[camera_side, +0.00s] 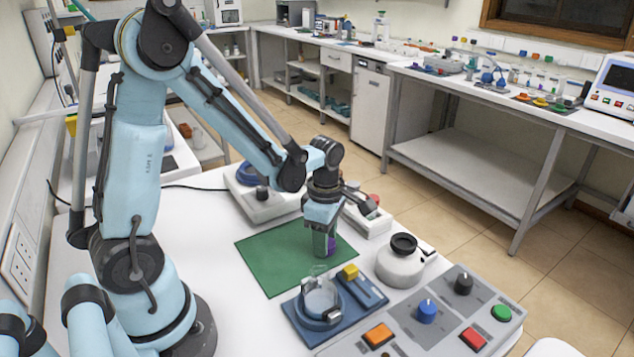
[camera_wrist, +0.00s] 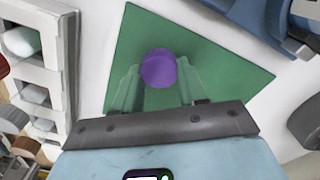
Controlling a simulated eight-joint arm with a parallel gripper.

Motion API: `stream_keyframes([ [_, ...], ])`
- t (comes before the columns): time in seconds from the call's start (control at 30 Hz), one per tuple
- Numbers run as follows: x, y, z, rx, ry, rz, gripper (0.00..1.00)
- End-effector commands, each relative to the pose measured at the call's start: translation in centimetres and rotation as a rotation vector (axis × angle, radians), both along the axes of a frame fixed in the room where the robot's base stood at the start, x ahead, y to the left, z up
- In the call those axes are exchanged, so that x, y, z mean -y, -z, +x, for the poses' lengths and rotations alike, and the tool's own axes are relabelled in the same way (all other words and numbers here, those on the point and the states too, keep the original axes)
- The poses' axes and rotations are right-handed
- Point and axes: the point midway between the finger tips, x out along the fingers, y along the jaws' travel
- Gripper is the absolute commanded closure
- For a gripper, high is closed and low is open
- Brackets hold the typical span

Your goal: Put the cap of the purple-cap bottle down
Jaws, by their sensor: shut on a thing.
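The purple cap (camera_side: 331,246) is between the fingers of my gripper (camera_side: 324,238), low over the green mat (camera_side: 270,262). In the wrist view the round purple cap (camera_wrist: 158,68) sits between the two pale, see-through fingertips of my gripper (camera_wrist: 158,74), with the green mat (camera_wrist: 222,75) behind it. My gripper points down and is shut on the cap. I cannot tell whether the cap touches the mat. I cannot make out the cap's bottle in either view.
A blue stand (camera_side: 292,315) with a glass vessel is in front of the mat. A white round device (camera_side: 400,268) and a control panel (camera_side: 470,325) are to the right. A white rack (camera_wrist: 52,20) stands beside the mat. The mat around the cap is clear.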

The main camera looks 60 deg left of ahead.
Motion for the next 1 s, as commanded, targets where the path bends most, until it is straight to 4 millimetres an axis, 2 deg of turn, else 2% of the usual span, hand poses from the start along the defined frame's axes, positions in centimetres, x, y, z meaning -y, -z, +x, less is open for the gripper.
stream_keyframes([
  [0.27, 0.0, 0.2, 0.0, 0.000, 0.000, 0.000, 0.86],
  [0.3, 0.0, 0.3, 0.0, 0.000, 0.000, 0.000, 0.57],
  [0.47, 0.0, 0.3, 0.0, 0.000, 0.000, 0.000, 0.33],
  [0.8, 0.0, 0.1, 0.0, 0.000, 0.000, 0.000, 0.33],
  [1.0, 0.0, -1.7, 0.0, 0.000, 0.000, 0.000, 0.33],
])
